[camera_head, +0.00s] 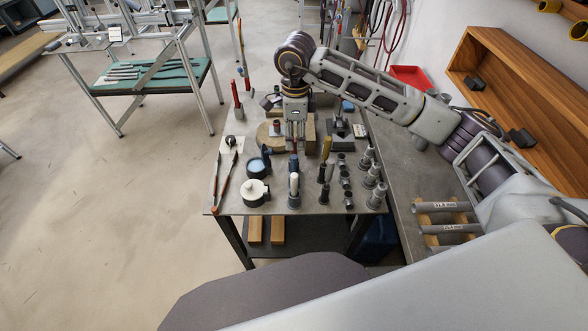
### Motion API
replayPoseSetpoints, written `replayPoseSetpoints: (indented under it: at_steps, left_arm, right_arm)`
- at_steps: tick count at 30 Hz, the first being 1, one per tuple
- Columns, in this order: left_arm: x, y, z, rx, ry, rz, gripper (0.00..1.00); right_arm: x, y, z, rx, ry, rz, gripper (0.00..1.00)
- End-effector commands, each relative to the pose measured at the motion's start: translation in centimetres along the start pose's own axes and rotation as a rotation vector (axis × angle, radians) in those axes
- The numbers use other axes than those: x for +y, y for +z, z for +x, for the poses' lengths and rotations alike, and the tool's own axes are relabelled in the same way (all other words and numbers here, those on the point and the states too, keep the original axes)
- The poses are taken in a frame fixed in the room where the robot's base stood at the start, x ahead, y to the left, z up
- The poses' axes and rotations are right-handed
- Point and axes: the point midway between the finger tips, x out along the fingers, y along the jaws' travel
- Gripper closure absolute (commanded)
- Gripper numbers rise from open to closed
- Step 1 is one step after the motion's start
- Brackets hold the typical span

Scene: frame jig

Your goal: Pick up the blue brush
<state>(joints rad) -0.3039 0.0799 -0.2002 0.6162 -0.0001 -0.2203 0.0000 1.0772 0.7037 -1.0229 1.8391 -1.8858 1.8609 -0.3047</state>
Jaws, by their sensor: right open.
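A dark blue upright thing (293,164), which looks like the blue brush, stands among the tools in the middle of the grey metal table (231,200). It is small, and its lower part is partly hidden by a white-handled tool (293,184) in front of it. My right gripper (296,143) points down over the table, just behind the blue thing in the picture. Its fingers are apart with nothing seen between them. I cannot tell whether it touches anything. My left gripper is out of view.
A white-lidded pot (255,193) and a blue-rimmed cup (256,166) stand to the left. Grey cylindrical holders (377,196) crowd the right side. A yellow-handled tool (326,147) stands close to the right gripper. A wooden shelf (520,85) lines the right wall.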

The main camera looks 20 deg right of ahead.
Motion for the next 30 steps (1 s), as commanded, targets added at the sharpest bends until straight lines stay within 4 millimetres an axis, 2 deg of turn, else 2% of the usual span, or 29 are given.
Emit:
replayPoseSetpoints:
  at_steps: [18, 24, 30]
  left_arm:
    - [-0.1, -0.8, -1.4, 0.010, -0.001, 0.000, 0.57]
    - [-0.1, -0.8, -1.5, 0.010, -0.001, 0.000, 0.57]
    - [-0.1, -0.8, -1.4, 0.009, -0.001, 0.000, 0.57]
  right_arm:
    - [0.1, 0.0, 7.1, 0.000, 0.004, 0.001, 0.55]
    - [0.1, 0.0, 8.2, -0.001, 0.001, 0.000, 0.55]
    - [0.1, 0.0, 8.2, -0.001, 0.001, 0.000, 0.55]
